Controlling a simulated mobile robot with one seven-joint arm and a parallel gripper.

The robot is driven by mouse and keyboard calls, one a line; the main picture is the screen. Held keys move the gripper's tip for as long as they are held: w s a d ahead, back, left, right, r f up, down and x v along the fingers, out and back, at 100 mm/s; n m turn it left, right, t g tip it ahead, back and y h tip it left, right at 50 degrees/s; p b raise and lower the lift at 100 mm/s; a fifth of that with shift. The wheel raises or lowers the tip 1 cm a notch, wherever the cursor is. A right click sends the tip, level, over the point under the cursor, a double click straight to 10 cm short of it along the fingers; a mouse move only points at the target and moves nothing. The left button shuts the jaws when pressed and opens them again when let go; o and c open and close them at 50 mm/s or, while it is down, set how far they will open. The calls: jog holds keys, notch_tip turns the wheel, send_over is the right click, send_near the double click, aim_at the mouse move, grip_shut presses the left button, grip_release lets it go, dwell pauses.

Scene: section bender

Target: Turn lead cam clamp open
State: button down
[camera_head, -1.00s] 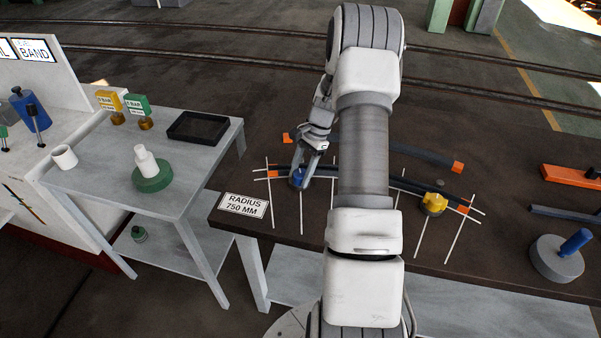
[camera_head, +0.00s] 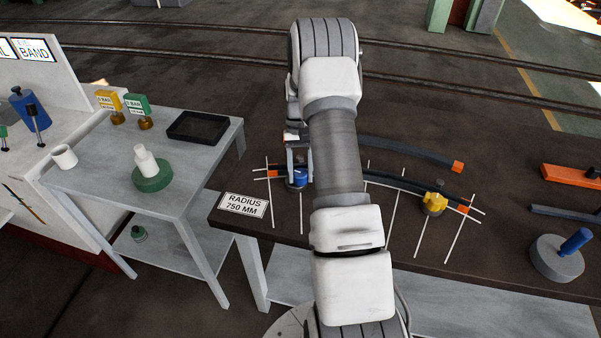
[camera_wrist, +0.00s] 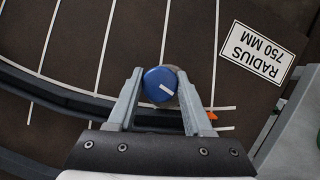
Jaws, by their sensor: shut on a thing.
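A blue round clamp knob (camera_head: 300,176) stands at the left end of a dark curved bar on the dark table. In the wrist view the blue knob (camera_wrist: 158,85) has a white line on top, pointing right and slightly down. My gripper (camera_wrist: 160,75) is shut on it, one finger on each side. In the head view my gripper (camera_head: 297,160) comes down on the knob from above, partly hidden by my arm. A yellow clamp knob (camera_head: 435,201) stands near the bar's right end. The middle of the bar is hidden behind my arm.
A "RADIUS 750 MM" sign (camera_head: 244,205) lies left of the blue knob. A second dark bar (camera_head: 410,150) lies behind. A grey disc with a blue handle (camera_head: 558,258) is at the right. A side table (camera_head: 105,180) stands at the left, across a gap.

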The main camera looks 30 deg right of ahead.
jog(key=n+h, duration=0.1)
jog(key=n, duration=0.4)
jog(key=shift+w+h, duration=0.1)
jog(key=shift+h, duration=0.3)
jog(key=shift+n, duration=0.3)
jog(key=shift+c, duration=1.5)
grip_release()
jog(key=p+v, duration=0.1)
jog(key=v, duration=1.6)
jog(key=shift+w, duration=0.35)
jog(key=shift+a+r, duration=0.15)
